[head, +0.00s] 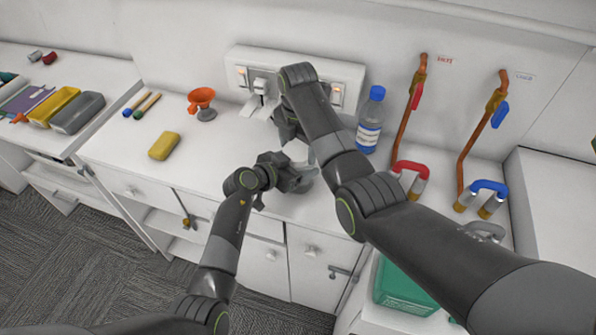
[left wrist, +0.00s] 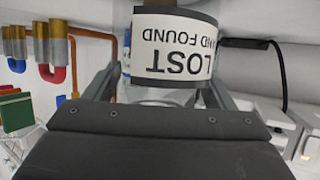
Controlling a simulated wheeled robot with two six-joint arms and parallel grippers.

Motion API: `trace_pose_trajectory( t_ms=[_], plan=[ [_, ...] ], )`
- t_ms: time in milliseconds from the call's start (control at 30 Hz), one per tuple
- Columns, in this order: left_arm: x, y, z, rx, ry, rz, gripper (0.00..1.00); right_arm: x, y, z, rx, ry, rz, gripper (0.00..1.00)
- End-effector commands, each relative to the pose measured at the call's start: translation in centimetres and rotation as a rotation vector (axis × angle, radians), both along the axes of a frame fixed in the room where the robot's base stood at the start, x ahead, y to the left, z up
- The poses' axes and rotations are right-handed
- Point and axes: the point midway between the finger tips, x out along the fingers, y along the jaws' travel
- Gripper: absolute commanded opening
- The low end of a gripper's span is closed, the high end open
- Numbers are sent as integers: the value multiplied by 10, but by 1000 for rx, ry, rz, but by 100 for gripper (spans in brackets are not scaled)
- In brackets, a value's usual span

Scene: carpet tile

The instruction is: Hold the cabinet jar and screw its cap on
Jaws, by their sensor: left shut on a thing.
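The jar (left wrist: 172,62) is in the left wrist view, with a white band reading "LOST AND FOUND" upside down. My left gripper (left wrist: 165,88) is shut on it, one finger on each side. In the head view my left gripper (head: 292,178) is low over the counter, and the jar is mostly hidden behind it and my right arm. My right gripper (head: 288,126) is above and behind the left one, close to the wall sockets. Its fingertips are largely hidden, so its opening does not show. I cannot make out the cap.
A blue-capped bottle (head: 370,120) stands right of my right arm. Pipes with red (head: 411,168) and blue (head: 490,187) handles are farther right.

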Motion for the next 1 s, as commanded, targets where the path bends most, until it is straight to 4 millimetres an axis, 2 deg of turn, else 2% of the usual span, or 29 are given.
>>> trace_pose_trajectory(
  t_ms=[100,267,633,1000],
  plan=[
    [0,0,-1,0,2,-1,14,0,0,0,0,-1,0,44],
    [0,0,-1,0,2,-1,14,0,0,0,0,-1,-60,43],
    [0,0,-1,0,1,-1,14,1,0,0,1,-2,-512,43],
    [0,0,-1,0,1,-1,14,1,0,0,1,-2,-567,43]
  ],
)
